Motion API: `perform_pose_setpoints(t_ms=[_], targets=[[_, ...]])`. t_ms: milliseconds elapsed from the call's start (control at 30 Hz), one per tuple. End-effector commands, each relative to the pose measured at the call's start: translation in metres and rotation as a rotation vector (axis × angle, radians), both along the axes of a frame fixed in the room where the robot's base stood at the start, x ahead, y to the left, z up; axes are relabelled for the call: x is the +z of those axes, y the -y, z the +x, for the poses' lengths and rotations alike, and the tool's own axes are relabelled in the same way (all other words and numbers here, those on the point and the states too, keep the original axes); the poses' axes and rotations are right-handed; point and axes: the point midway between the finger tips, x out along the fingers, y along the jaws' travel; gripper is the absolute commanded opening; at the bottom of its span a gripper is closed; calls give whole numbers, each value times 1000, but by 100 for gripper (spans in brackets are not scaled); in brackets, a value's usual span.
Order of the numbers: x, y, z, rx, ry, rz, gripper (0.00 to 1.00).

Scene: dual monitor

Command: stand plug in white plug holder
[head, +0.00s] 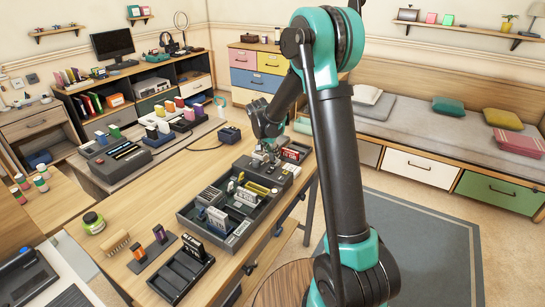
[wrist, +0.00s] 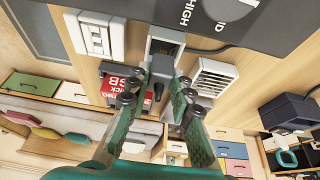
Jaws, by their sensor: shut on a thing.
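My gripper (wrist: 160,82) is shut on a small dark plug (wrist: 161,68) in the wrist view; the fingers cover much of it. The plug is right by the open end of a pale, white-rimmed holder (wrist: 166,32) with a dark inside. I cannot tell whether the plug is inside it or just in front of it. In the head view my gripper (head: 268,146) is low over the far end of the wooden table, by a dark grey device, and the plug is too small to make out there.
A white switch-like block (wrist: 95,36), a slotted white block (wrist: 212,76) and a red box (wrist: 118,88) flank the holder closely. A dark compartment tray (head: 186,217) full of parts lies nearer. The table's left middle (head: 160,205) is clear.

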Motion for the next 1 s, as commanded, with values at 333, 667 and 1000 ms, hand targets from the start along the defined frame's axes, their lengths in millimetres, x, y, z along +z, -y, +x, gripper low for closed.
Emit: perform_pose_setpoints(t_ms=[333,667,1000], targets=[[-18,0,0,0,0,0,0],[-21,0,0,0,0,0,41],[-19,0,0,0,0,0,42]])
